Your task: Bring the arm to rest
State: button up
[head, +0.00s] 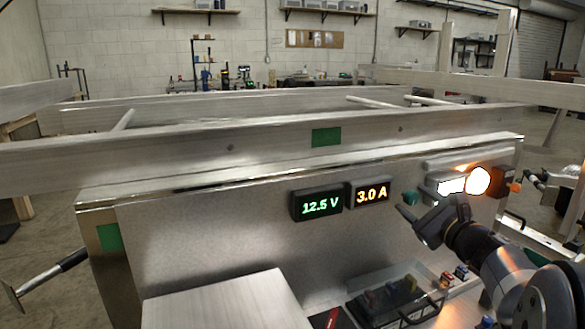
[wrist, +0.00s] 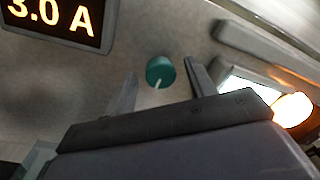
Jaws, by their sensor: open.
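My gripper (head: 408,214) is at the right of the head view, in front of the upright metal panel (head: 200,245). In the wrist view my gripper (wrist: 163,80) has its two fingers apart with nothing held between them. A round green knob (wrist: 160,72) with a pale pointer line shows between and beyond the fingertips, on the panel. The knob (head: 411,197) is just above the fingers in the head view. I cannot tell whether the fingers touch it.
Left of the knob are displays reading 12.5 V (head: 320,205) and 3.0 A (head: 371,194). A lit orange lamp (head: 479,181) glows to the right. A clear-lidded bin (head: 395,290) with coloured items and a pale box (head: 222,302) stand below. A trailer frame rail (head: 250,145) crosses behind.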

jog(key=shift+r+m+p, duration=0.15)
jog(key=shift+m+p, duration=0.95)
jog(key=shift+p, duration=0.6)
jog(key=shift+r+m+p, duration=0.15)
jog(key=shift+m+p, duration=0.95)
jog(key=shift+p, duration=0.6)
jog(key=m+p, duration=0.4)
jog(key=p, duration=0.2)
jog(key=shift+p, duration=0.4)
jog(key=r+v, duration=0.1)
jog(key=v, duration=1)
jog(key=s+a+f+n+g+y, duration=0.1)
jog(key=s+a+n+g+y, duration=0.1)
jog(key=a, duration=0.5)
jog(key=shift+s+a+f+n+g, duration=0.15)
jog(key=shift+s+f+n+g, duration=0.3)
jog(key=shift+n, duration=0.55)
jog(key=shift+w+r, duration=0.1)
jog(key=shift+w, duration=0.05)
